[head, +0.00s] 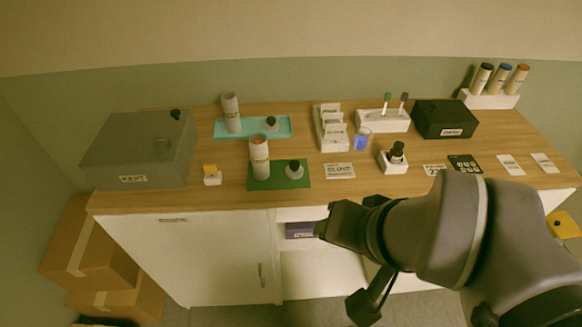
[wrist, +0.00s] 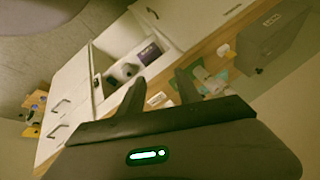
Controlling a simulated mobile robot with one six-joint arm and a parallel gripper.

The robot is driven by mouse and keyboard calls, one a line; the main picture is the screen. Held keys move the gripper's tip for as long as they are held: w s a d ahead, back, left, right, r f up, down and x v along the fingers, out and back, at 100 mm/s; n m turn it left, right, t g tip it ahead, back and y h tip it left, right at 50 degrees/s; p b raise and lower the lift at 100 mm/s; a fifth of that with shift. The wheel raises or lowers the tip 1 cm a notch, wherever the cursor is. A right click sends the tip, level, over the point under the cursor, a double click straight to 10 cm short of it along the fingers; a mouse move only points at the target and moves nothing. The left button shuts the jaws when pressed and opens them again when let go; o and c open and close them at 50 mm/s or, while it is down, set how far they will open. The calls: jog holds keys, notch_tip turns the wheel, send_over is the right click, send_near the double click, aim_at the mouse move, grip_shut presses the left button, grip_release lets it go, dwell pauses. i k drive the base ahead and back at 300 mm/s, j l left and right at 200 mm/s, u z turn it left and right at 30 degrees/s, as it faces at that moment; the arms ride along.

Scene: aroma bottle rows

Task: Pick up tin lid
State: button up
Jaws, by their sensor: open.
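A large grey box (head: 135,150) stands on the left end of the wooden counter. It has a front label, and a small black knob (head: 176,114) stands on its flat top, which looks like the tin's lid. The box (wrist: 262,42) and its knob (wrist: 259,71) also show at the right of the wrist view. My gripper (wrist: 160,86) is open and empty, its two fingers apart. In the head view my gripper (head: 340,224) hangs in front of the counter's front edge, well to the right of the grey box and touching nothing. The box's inside is hidden.
A green mat (head: 295,183) and a teal tray (head: 283,127) bear cylinders and small bottles. A small white holder (head: 212,180) stands beside the grey box. White racks (head: 382,122), a black box (head: 445,118) and cards lie rightward. Cardboard boxes (head: 105,245) stand on the floor.

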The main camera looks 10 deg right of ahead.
aim_at(293, 171)
jog(key=i+u, duration=0.15)
jog(key=u, duration=0.25)
jog(key=i+l+u, duration=0.15)
jog(key=u, duration=0.25)
jog(key=i+l+u, duration=0.15)
jog(key=u, duration=0.25)
jog(key=i+l+u, duration=0.1)
jog(key=u, duration=0.3)
jog(key=l, duration=0.1)
